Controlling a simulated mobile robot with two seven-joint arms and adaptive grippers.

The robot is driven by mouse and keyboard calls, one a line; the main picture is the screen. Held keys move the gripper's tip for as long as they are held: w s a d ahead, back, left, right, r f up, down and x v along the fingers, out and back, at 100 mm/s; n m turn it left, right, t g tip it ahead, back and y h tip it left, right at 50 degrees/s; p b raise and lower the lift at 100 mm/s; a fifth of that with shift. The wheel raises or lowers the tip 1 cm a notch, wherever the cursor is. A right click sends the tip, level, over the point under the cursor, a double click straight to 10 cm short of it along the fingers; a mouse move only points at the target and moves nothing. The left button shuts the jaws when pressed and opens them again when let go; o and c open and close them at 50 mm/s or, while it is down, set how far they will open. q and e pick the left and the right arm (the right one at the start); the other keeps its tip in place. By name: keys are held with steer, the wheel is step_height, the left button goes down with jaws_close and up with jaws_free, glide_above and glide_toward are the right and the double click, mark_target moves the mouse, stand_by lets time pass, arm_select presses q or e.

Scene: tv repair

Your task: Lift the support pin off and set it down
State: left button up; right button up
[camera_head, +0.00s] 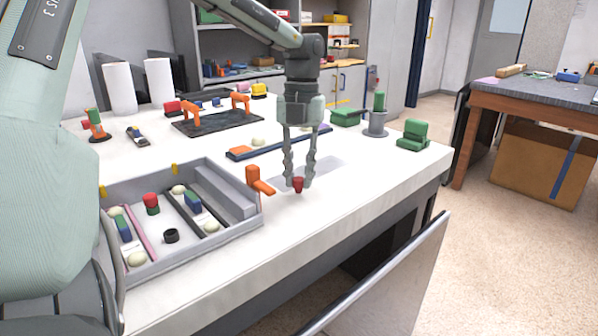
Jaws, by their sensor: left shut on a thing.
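My left gripper (299,181) points straight down over the front part of the white table. Its fingertips are shut on a small dark red piece, the support pin (298,187). The pin is at or just above the white tabletop; I cannot tell whether it touches. It is apart from the grey tray to its left. My right gripper does not show.
The grey tray (187,254) holds several small parts, with an orange piece (258,181) at its right corner. A dark bar (262,147) lies behind the gripper; green parts (413,135) stand at right. White tabletop (362,178) is clear right of the gripper.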

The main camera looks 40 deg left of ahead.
arm_select(q)
steer(key=shift+f, duration=0.4)
steer(key=o, duration=0.8)
steer(key=shift+r, duration=0.1)
steer(key=r, duration=0.8)
steer(key=w+r, duration=0.1)
steer(key=r, duration=0.3)
steer(key=shift+w+a, duration=0.1)
steer(key=shift+a, duration=0.3)
steer(key=shift+f, duration=0.1)
